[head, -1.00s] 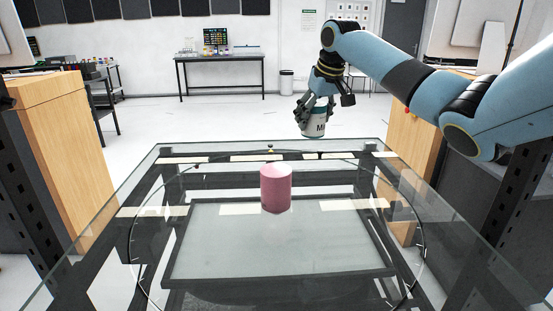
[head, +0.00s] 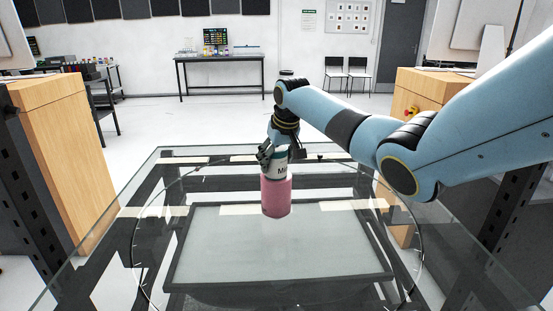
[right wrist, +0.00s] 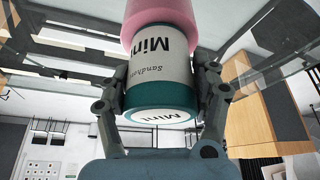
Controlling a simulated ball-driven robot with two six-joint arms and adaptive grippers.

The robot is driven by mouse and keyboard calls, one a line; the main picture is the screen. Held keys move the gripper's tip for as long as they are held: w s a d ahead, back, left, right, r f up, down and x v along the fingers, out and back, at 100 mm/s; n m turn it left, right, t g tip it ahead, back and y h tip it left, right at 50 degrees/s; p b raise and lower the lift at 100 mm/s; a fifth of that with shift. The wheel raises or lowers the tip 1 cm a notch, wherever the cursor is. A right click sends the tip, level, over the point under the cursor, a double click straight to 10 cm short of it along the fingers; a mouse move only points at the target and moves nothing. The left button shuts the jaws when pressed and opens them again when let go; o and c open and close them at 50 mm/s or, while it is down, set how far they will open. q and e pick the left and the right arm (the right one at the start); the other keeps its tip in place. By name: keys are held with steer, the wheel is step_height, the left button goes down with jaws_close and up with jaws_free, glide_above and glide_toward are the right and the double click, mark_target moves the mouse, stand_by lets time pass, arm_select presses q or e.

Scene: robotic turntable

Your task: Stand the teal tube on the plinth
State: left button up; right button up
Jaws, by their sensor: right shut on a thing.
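The teal tube (head: 281,169), with a white label and a teal end, is upright in my right gripper (head: 276,155). It also shows in the right wrist view (right wrist: 160,60), where the gripper's fingers (right wrist: 161,88) close on it from both sides. The pink round plinth (head: 276,198) stands on the glass turntable, and the tube's lower end is right at its top. The plinth shows past the tube in the right wrist view (right wrist: 158,14). I cannot tell whether tube and plinth touch. My left gripper is not in view.
The glass turntable (head: 205,290) is otherwise clear around the plinth. A wooden cabinet (head: 60,150) stands at left and another (head: 425,92) at right, behind my right arm. A bench (head: 222,60) and chairs (head: 358,68) are far back.

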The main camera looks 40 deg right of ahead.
steer(key=o, duration=1.3)
steer(key=shift+o, duration=0.2)
steer(key=shift+r, duration=0.1)
steer(key=v, duration=1.2)
